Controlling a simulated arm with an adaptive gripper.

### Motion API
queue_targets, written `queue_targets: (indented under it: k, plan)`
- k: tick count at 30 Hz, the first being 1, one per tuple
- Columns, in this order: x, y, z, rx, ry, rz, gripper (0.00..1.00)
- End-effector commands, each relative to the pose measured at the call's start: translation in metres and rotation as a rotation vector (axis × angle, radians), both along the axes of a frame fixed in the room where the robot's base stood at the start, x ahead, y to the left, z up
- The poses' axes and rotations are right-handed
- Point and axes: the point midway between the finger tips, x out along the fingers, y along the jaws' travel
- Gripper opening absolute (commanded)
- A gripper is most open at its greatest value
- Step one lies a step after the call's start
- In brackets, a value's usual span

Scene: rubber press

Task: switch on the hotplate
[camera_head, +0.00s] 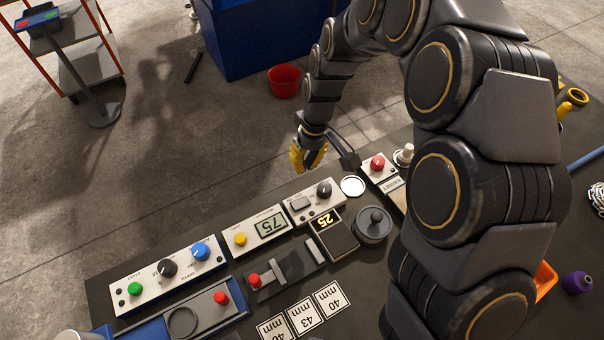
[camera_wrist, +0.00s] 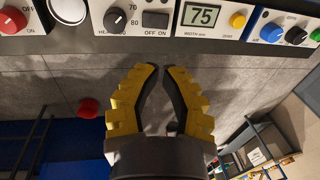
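The hotplate panel (camera_head: 313,203) is a pale box with a black heating knob (camera_head: 324,190) and a grey rocker switch (camera_head: 299,203). In the wrist view the rocker switch (camera_wrist: 156,20) is marked ON OFF and sits right of the knob (camera_wrist: 115,20). I cannot tell the switch's position. My gripper (camera_head: 308,158), with yellow fingers, is beyond the panel's far side in the head view, apart from it. In the wrist view my gripper (camera_wrist: 161,69) has its fingers drawn together at the tips, with a thin gap and nothing held. The tips lie below the switch.
A width meter (camera_head: 255,231) reading 75 stands left of the panel. A knob box (camera_head: 168,275) is further left. A scale (camera_head: 333,236) and grey weight (camera_head: 372,225) stand nearer.

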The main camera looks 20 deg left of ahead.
Motion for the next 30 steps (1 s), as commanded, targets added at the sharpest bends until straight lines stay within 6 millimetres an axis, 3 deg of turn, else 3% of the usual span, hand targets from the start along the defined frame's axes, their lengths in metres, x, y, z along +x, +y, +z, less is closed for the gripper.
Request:
queue_targets:
  k: [15,21,30]
  plan:
    - [-0.013,0.011,-0.103,-0.003,0.006,0.001,0.0]
    - [-0.014,0.013,-0.121,-0.002,0.002,0.0,0.0]
    - [-0.014,0.014,-0.125,-0.001,0.0,0.0,0.0]
